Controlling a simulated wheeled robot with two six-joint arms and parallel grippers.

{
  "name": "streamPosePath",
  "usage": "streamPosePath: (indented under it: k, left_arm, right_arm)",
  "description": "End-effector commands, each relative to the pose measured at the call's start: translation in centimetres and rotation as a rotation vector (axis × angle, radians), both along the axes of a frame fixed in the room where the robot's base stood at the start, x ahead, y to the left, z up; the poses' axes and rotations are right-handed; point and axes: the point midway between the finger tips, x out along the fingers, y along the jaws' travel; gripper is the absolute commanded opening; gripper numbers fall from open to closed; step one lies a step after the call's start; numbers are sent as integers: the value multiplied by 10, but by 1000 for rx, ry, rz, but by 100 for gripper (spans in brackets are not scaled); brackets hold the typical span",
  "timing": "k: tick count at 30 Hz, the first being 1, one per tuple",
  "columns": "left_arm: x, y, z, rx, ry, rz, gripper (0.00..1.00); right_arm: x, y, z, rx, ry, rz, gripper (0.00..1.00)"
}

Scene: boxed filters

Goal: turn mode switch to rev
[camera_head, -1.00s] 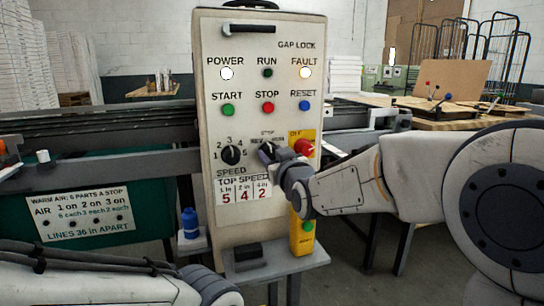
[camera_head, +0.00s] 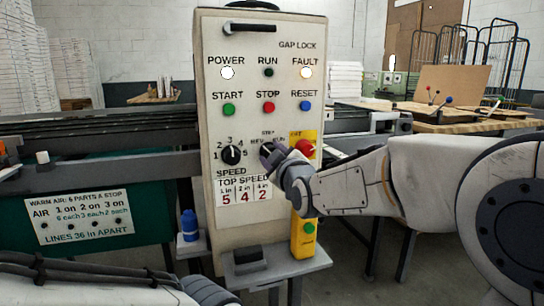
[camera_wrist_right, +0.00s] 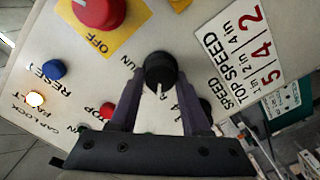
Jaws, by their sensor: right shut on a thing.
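The mode switch is a round black knob on the pale control panel (camera_head: 240,50), below the red STOP button (camera_head: 269,107). In the right wrist view the knob (camera_wrist_right: 160,68) sits between the two fingers of my right gripper (camera_wrist_right: 160,82). The gripper is shut on it. The knob's white pointer line points down in that picture, toward the panel's upper left, the side of the REV label. In the head view my right gripper (camera_head: 278,160) reaches the knob from the right and partly covers it. My left gripper is out of view.
The red knob on a yellow OFF plate (camera_head: 306,148) is close to the right of my gripper. The speed knob (camera_head: 231,154) is to the left. A blue bottle (camera_head: 189,225) stands beside the panel.

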Motion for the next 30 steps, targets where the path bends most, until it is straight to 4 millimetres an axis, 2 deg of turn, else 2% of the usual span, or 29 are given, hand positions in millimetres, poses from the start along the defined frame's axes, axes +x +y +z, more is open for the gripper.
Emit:
streamPosePath:
  k: [14,15,17,18,26,30]
  left_arm:
    - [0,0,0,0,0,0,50]
    - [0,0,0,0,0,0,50]
    - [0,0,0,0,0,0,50]
    - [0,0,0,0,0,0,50]
    - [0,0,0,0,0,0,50]
    - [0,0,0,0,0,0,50]
  right_arm:
    - [0,0,1,-18,-7,1,0]
    - [0,0,1,-18,-7,1,51]
    - [0,0,1,-18,-7,1,74]
    - [0,0,1,-17,-7,1,76]
    - [0,0,0,-16,-6,1,76]
    - [-8,-3,1,-16,-7,0,76]
